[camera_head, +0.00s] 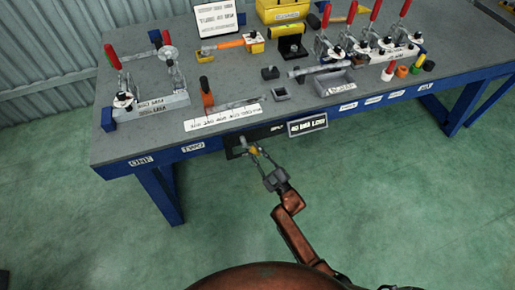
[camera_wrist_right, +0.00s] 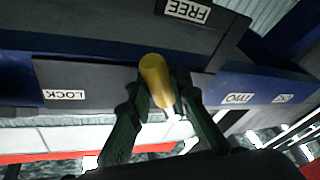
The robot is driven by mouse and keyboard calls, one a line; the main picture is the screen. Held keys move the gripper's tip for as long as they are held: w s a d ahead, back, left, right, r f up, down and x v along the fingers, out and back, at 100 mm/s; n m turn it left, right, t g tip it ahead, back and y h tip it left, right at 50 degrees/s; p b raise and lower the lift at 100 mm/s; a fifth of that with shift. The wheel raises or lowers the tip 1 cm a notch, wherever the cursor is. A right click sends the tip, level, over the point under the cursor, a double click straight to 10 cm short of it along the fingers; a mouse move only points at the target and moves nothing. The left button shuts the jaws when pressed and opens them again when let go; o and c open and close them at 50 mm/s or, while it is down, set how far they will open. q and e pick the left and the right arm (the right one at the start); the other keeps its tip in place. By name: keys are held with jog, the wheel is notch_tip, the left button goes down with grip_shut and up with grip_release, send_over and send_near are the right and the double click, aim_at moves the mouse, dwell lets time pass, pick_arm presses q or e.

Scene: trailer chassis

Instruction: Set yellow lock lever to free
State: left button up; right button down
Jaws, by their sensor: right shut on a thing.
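The yellow lock lever (camera_wrist_right: 154,78) has a rounded yellow handle. It sits on a dark plate (camera_wrist_right: 110,75) on the table's front face. In the head view the lever (camera_head: 253,150) is a small yellow spot at the table's front edge. In the right wrist view a LOCK label (camera_wrist_right: 64,95) is to its left and a FREE label (camera_wrist_right: 188,10) is above it. My right gripper (camera_wrist_right: 160,100) is shut on the lever, with one dark finger on each side. It also shows in the head view (camera_head: 250,151). My left gripper is not in view.
The blue-edged table (camera_head: 140,160) carries red-handled clamps (camera_head: 113,58), an orange-handled tool (camera_head: 207,95) and a grey tray (camera_head: 333,84) above the lever. A framed sign (camera_head: 307,125) is on the front edge, right of the lever. The green floor in front is clear.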

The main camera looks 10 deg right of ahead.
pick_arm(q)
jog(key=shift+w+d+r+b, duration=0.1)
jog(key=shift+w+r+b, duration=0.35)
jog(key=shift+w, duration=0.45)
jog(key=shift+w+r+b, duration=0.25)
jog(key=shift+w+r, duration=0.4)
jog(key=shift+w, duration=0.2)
pick_arm(e)
jog(key=shift+s+a+f+m+t+h, duration=0.15)
jog(key=shift+a+m+t+h, duration=0.25)
jog(key=shift+m, duration=0.65)
jog(key=shift+w+a+f+m+t+h, duration=0.1)
jog(key=shift+a+f+m+t+h, duration=0.2)
jog(key=shift+a+m, duration=0.5)
jog(key=shift+s+a+f+m+t+h, duration=0.1)
jog(key=shift+a+f+m+t+h, duration=0.2)
jog(key=shift+m, duration=0.95)
jog(key=shift+r, duration=0.15)
jog(key=c, duration=1.7)
grip_release()
jog(key=shift+c, duration=0.2)
jog(key=shift+d, duration=0.1)
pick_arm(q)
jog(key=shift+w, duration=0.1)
pick_arm(e)
jog(key=v, duration=1.2)
